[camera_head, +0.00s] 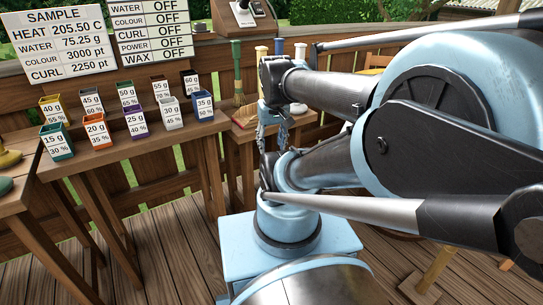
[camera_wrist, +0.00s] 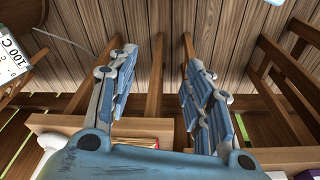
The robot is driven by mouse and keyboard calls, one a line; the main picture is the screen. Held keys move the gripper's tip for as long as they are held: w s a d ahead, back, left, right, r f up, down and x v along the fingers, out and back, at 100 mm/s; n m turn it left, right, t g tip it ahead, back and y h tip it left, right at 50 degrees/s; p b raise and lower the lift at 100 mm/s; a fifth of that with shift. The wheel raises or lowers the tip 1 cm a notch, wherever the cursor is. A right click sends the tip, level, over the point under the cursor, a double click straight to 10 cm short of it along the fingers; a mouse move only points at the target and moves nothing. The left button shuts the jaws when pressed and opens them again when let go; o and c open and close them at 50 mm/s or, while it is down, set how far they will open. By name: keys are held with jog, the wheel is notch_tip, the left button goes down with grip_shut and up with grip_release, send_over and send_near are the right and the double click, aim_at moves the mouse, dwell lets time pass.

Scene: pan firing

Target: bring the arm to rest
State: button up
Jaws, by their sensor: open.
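My gripper (camera_head: 272,138) hangs in the middle of the head view, partly behind my pale blue and dark arm links. In the wrist view my gripper (camera_wrist: 160,62) shows its two jointed blue-grey fingers spread wide apart, with nothing between them. The gripper is open and empty. My arm is folded across the right half of the head view, above my pale blue base.
A wooden bench (camera_head: 115,155) holds several labelled coloured cups on the left. A small side table (camera_head: 245,135) with a green-handled brush (camera_head: 238,75) stands behind the gripper. A white sample board (camera_head: 58,40) hangs at the back. Plank floor (camera_head: 165,245) lies clear at lower left.

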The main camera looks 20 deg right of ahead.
jog(key=s+f, duration=0.1)
jog(key=f, duration=0.1)
jog(key=s+f, duration=0.1)
jog(key=shift+s+a+f, duration=0.15)
jog(key=shift+a+f, duration=0.05)
jog(key=shift+f, duration=0.15)
jog(key=shift+w+f, duration=0.2)
jog(key=shift+w, duration=0.3)
dwell(0.8)
